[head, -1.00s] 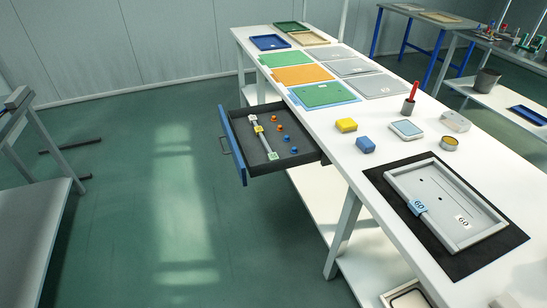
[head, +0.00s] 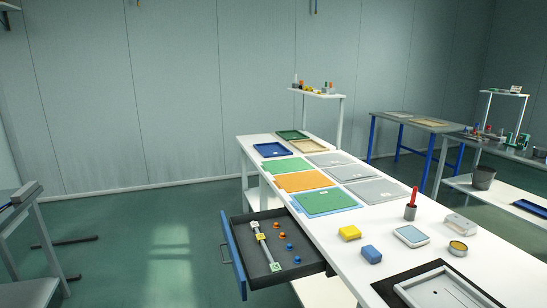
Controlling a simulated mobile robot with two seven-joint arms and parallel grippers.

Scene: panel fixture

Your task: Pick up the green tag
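A small light-green tag (head: 275,266) is at the near end of a pale strip (head: 268,251) inside the open drawer (head: 239,258) on the left side of the white table. Marks on the tags are too small to read. Neither of my grippers is in the head view.
Orange and blue knobs (head: 289,246) lie in the drawer right of the strip. The white table (head: 345,236) holds coloured sheets, trays, a yellow block (head: 350,232), a blue block (head: 371,254) and a grey panel frame (head: 440,290), cut off below.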

